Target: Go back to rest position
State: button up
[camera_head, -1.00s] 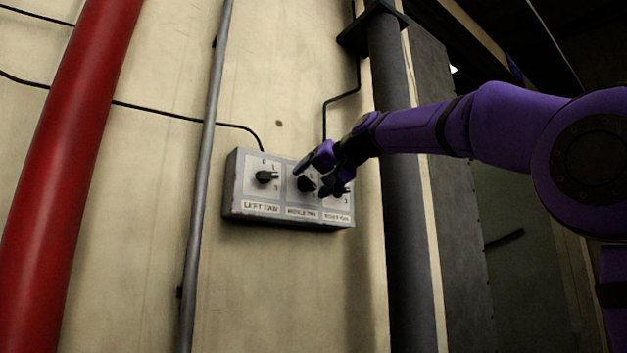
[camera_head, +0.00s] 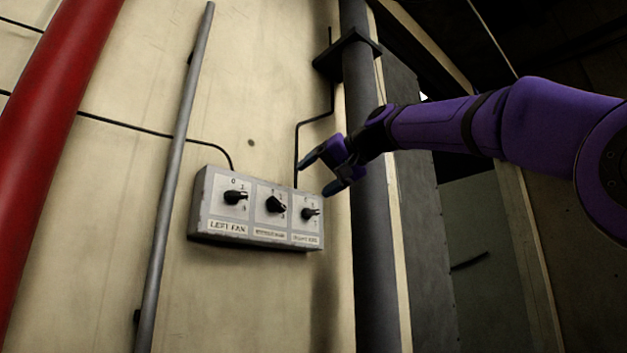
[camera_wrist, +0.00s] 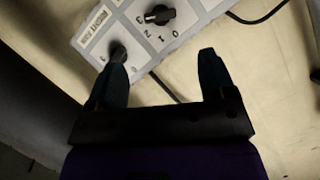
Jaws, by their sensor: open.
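My gripper (camera_head: 318,174) is open and empty, just right of and above the right end of the grey control box (camera_head: 213,238) on the wall. The box carries three black rotary knobs: the left fan knob (camera_head: 236,196), the middle knob (camera_head: 276,204) and the right fan knob (camera_head: 311,213). In the wrist view my gripper (camera_wrist: 166,72) has its two fingers spread. The right fan knob (camera_wrist: 118,53) appears close to the left finger, and the middle knob (camera_wrist: 160,15) is farther off at the top. I cannot tell whether a finger touches the box.
A thick dark pipe (camera_head: 372,240) runs up the wall behind my wrist. A thin grey pipe (camera_head: 172,190) and a red pipe (camera_head: 50,120) stand to the left. Black cables (camera_head: 300,150) run to the box. Open space shows at the right.

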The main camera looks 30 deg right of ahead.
dwell(0.4)
jog(key=s+f+g+h, duration=0.2)
jog(key=s+f, duration=0.6)
jog(key=f, duration=0.8)
jog(key=s+f+g+h, duration=0.2)
jog(key=s+f, duration=0.6)
jog(key=f, duration=0.8)
jog(key=s+f+n+g+h, duration=0.1)
jog(key=s+f+g+h, duration=0.1)
jog(key=s+f, duration=0.6)
notch_tip(320, 180, down, 8)
jog(key=shift+s+d+r+g, duration=0.1)
jog(key=shift+s+d+g, duration=0.2)
jog(key=shift+d+g, duration=0.25)
jog(key=shift+a, duration=0.1)
